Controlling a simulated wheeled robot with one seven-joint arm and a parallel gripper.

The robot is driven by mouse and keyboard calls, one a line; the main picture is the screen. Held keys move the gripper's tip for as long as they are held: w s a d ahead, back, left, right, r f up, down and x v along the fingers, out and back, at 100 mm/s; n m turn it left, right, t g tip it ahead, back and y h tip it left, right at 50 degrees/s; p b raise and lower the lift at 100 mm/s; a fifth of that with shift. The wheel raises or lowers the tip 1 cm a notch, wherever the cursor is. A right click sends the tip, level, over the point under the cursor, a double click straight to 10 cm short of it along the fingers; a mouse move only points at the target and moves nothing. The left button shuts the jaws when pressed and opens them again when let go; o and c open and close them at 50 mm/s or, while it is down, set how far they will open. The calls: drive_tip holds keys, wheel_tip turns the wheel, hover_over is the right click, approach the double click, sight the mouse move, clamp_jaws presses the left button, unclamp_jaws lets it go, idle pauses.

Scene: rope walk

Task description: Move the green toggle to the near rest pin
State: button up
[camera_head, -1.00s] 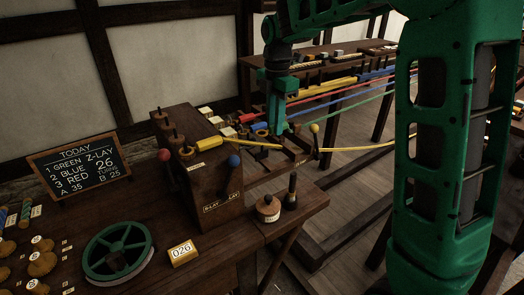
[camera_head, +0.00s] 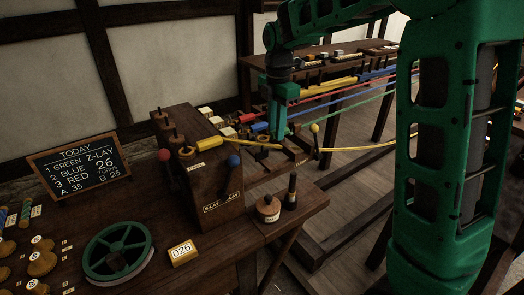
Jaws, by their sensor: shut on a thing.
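My gripper (camera_head: 277,134) points down over the low wooden stand beside the dark wooden box. It is shut on the green toggle, which I cannot tell apart from my green fingers. The green rope (camera_head: 345,106) runs from the right toward my fingers. A blue toggle (camera_head: 260,127) and a red toggle (camera_head: 247,118) sit just left of my gripper, at the ends of their ropes. I cannot make out the near rest pin for certain.
A lever with a yellow knob (camera_head: 314,128) stands right of my gripper. The yellow rope (camera_head: 360,148) crosses to the right. A chalkboard (camera_head: 78,168) and green reel (camera_head: 117,252) are at left.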

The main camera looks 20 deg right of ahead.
drive_tip(key=shift+f, duration=0.15)
drive_tip(key=shift+f, duration=1.45)
drive_tip(key=shift+f, duration=0.1)
drive_tip(key=o, duration=1)
drive_tip(key=shift+c, duration=0.2)
drive_tip(key=shift+r, duration=4.05)
